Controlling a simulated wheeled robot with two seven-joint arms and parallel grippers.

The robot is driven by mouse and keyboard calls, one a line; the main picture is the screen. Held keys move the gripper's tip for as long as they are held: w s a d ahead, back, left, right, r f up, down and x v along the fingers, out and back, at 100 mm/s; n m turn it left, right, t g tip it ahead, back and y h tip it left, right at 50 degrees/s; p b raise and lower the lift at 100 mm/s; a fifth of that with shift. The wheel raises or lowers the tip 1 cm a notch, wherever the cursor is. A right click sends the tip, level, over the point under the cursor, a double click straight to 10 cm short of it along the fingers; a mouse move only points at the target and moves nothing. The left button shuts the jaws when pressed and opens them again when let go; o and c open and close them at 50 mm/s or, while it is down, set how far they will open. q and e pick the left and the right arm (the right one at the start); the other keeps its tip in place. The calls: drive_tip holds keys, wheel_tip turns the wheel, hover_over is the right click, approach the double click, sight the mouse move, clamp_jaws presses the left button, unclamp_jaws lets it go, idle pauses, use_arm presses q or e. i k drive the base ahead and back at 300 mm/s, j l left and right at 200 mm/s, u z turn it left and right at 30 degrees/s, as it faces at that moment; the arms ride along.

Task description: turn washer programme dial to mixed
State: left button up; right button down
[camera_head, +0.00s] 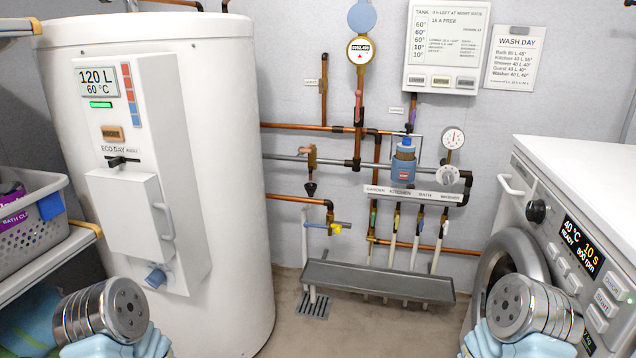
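The white washer (560,170) stands at the right, its front panel seen at a slant. Its black programme dial (536,211) sits at the upper left of the panel, above the round door (490,265). The dial's pointer and any programme names around it are too small to read. The washer display (581,247) shows 40 °C, READY, 10 s and 800 rpm. Parts of both my arms show at the bottom left and bottom right, apart from the dial. No fingertips of either gripper are in view.
A tall white water heater (225,150) with a control panel stands at the left. A grey basket (35,232) is on a shelf at the far left. Copper pipes, valves and a grey trough (380,280) line the back wall.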

sight(535, 211)
drive_tip(key=k+j+z, duration=0.1)
drive_tip(key=j+z, duration=0.25)
drive_tip(key=z, duration=0.15)
drive_tip(key=k+j+z, duration=0.2)
drive_tip(key=z, duration=0.25)
drive_tip(key=k+j+z, duration=0.2)
drive_tip(key=z, duration=0.3)
drive_tip(key=k+j, duration=0.05)
drive_tip(key=j, duration=0.05)
